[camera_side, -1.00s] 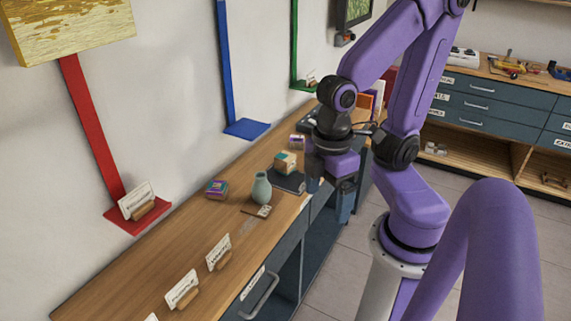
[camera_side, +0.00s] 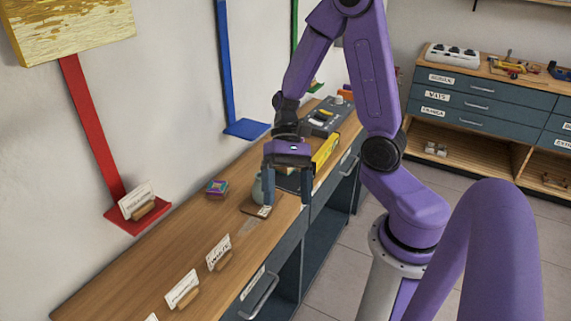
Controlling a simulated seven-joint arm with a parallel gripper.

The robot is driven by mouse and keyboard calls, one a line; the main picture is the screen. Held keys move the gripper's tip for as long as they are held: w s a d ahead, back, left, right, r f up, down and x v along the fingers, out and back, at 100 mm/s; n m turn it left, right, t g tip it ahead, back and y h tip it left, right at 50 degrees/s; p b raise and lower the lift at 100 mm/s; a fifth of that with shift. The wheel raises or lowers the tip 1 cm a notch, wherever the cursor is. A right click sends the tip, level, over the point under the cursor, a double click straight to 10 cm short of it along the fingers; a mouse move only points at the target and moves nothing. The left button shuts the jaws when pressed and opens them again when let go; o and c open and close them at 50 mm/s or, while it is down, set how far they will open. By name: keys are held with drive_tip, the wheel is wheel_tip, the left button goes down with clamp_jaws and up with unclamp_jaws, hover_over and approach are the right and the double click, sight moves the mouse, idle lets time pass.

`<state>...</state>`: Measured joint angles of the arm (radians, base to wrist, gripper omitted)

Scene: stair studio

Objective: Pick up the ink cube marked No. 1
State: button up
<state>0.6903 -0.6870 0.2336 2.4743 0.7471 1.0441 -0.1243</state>
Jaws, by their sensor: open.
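A small purple cube (camera_side: 217,188) with a multicoloured top sits on the wooden bench near the wall. I cannot read a number on it, so I cannot tell whether it is No. 1. The other two small blocks on the bench are hidden behind my gripper and wrist. My gripper (camera_side: 288,199) is open and points down over the bench's front part, to the right of the purple cube and apart from it. Nothing shows held between its fingers.
A grey-green vase (camera_side: 257,191) is partly hidden behind the gripper's left finger. A small card (camera_side: 262,211) lies in front of it. A yellow object (camera_side: 326,150) and a grey box (camera_side: 325,118) stand farther back. Label cards (camera_side: 183,290) line the near bench.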

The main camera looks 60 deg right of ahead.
drive_tip(key=w+d+f+m+t+y, duration=0.35)
drive_tip(key=w+d+m+t, duration=0.85)
drive_tip(key=m, duration=0.5)
drive_tip(key=s+d+f+m+t+h, duration=0.35)
drive_tip(key=d+m+h, duration=0.3)
drive_tip(key=d, duration=0.35)
drive_tip(key=s+d+f+m+t+h, duration=0.35)
drive_tip(key=d+m+h, duration=0.25)
drive_tip(key=d+m, duration=0.25)
drive_tip(key=shift+g, duration=0.5)
drive_tip(key=x, duration=1.1)
drive_tip(key=shift+w+d+f, duration=0.25)
drive_tip(key=shift+a+x, duration=0.15)
drive_tip(key=shift+x, duration=1.2)
drive_tip(key=shift+a+x, duration=0.15)
drive_tip(key=shift+x, duration=1.15)
drive_tip(key=c, duration=1.1)
